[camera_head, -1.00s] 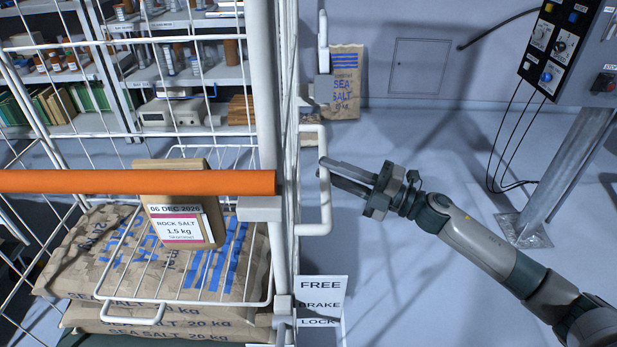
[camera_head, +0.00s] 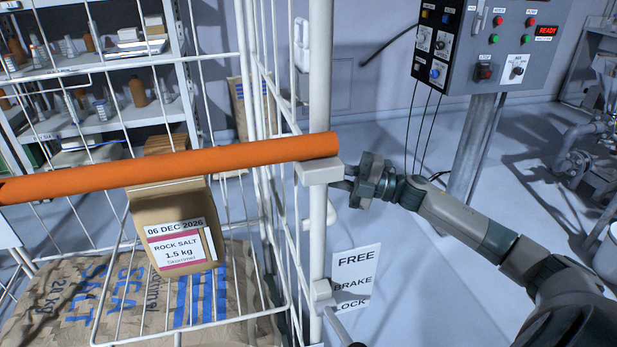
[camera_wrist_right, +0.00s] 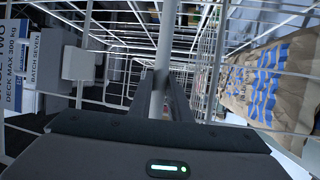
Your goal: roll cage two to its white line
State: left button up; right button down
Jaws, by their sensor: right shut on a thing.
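The cage (camera_head: 318,235) is a white wire roll cage with an orange push bar (camera_head: 230,161), close in front of me at left in the head view. My right gripper (camera_head: 345,182) is at the cage's right side, its fingertips partly hidden behind the white post. In the right wrist view, its fingers (camera_wrist_right: 163,95) are shut on a white upright bar (camera_wrist_right: 164,60) of the cage. A partly cut-off label ending in "DECK MAX 300 kg" (camera_wrist_right: 14,70) shows there at left. My left gripper and a white floor line are not in view.
Large salt sacks (camera_head: 60,305) lie in the cage, and a brown rock salt bag (camera_head: 175,225) is at its front. A FREE/BRAKE/LOCK sign (camera_head: 352,280) is low on the right. A control panel (camera_head: 490,45) stands behind; shelves (camera_head: 110,125) are at left. Open floor lies right.

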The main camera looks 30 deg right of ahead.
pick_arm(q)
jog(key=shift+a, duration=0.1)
pick_arm(e)
jog(key=shift+w+a+r, duration=0.2)
jog(key=shift+a+r, duration=0.05)
jog(key=shift+r, duration=0.25)
jog(key=c, duration=1.9)
grip_release()
jog(key=shift+o, duration=1.3)
jog(key=shift+a+f, duration=0.1)
jog(key=shift+a, duration=0.15)
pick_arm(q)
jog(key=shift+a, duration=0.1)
pick_arm(e)
jog(key=shift+f, duration=0.1)
jog(key=shift+d+f, duration=0.15)
jog(key=shift+d, duration=0.05)
